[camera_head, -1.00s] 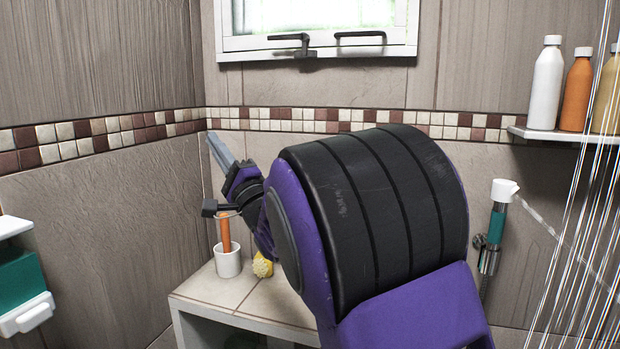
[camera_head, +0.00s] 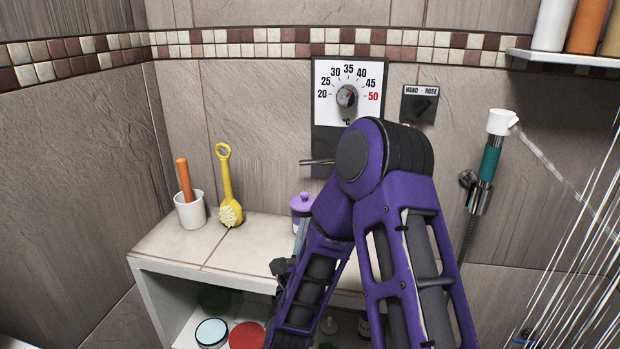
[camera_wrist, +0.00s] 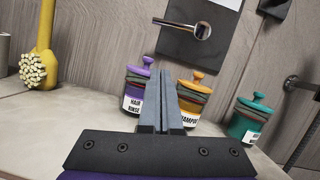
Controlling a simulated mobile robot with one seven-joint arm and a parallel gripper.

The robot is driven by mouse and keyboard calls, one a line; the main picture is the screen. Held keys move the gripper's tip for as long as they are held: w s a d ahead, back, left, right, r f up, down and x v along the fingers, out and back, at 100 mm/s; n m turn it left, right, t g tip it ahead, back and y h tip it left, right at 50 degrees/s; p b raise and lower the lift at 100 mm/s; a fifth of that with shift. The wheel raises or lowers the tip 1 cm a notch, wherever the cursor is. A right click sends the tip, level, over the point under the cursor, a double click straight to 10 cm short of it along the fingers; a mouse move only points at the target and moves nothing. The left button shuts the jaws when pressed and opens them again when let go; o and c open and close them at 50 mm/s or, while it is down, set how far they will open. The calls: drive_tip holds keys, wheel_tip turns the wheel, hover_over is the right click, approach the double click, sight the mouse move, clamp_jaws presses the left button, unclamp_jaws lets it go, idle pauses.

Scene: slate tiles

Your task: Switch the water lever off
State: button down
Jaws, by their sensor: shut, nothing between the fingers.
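The water lever (camera_head: 317,162) is a thin metal bar that sticks out to the left from the dark panel (camera_head: 325,140) below the temperature dial (camera_head: 347,95). My arm hides its right part in the head view. In the wrist view the lever (camera_wrist: 182,25) is a shiny bar with a rounded end, on a dark plate (camera_wrist: 185,47). My gripper (camera_wrist: 168,75) is shut and empty, its fingertips below the lever and apart from it in that view. In the head view my gripper (camera_head: 300,236) is partly hidden, low over the ledge.
Lidded jars, purple (camera_wrist: 135,90), orange (camera_wrist: 193,97) and teal (camera_wrist: 249,119), stand on the ledge near my fingers. A yellow brush (camera_head: 227,190) and white cup (camera_head: 190,210) stand left. A hand shower (camera_head: 490,160) sprays at right, where water streams fall.

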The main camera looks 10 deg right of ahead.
sight(324, 160)
drive_tip(key=shift+w+d+r, duration=0.15)
drive_tip(key=shift+w+d, duration=0.1)
drive_tip(key=shift+w, duration=0.1)
drive_tip(key=shift+h, duration=0.3)
drive_tip(key=p+x, duration=0.1)
drive_tip(key=x, duration=0.5)
drive_tip(key=r+p+x, duration=0.1)
drive_tip(key=x, duration=0.2)
drive_tip(key=shift+s+p, duration=0.15)
drive_tip(key=shift+p, duration=0.2)
drive_tip(key=shift+w+a+r, duration=0.1)
drive_tip(key=shift+w+r, duration=0.15)
drive_tip(key=shift+r, duration=0.3)
drive_tip(key=shift+w+r, duration=0.25)
drive_tip(key=shift+r, duration=0.35)
drive_tip(key=shift+w+r, duration=0.25)
drive_tip(key=shift+r, duration=0.2)
